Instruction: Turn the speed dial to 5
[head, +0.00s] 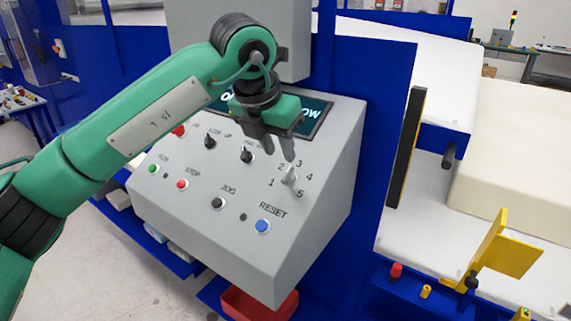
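The speed dial (289,177) is a small light-grey knob on the sloped face of the grey control panel (300,240), ringed by the numbers 1 to 5. Its upper end leans toward the 3, but I cannot tell its exact setting. My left gripper (279,153) points down just above the dial, with its two dark fingers apart and nothing between them. The fingertips look close to the dial's top; contact cannot be made out. My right gripper is not in view.
The panel also carries a blue RESET button (263,226), a black JOG button (218,202), a red STOP button (182,184), a green button (154,169) and two black knobs. A screen (315,117) is partly hidden behind my gripper. A red bin (258,303) sits below.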

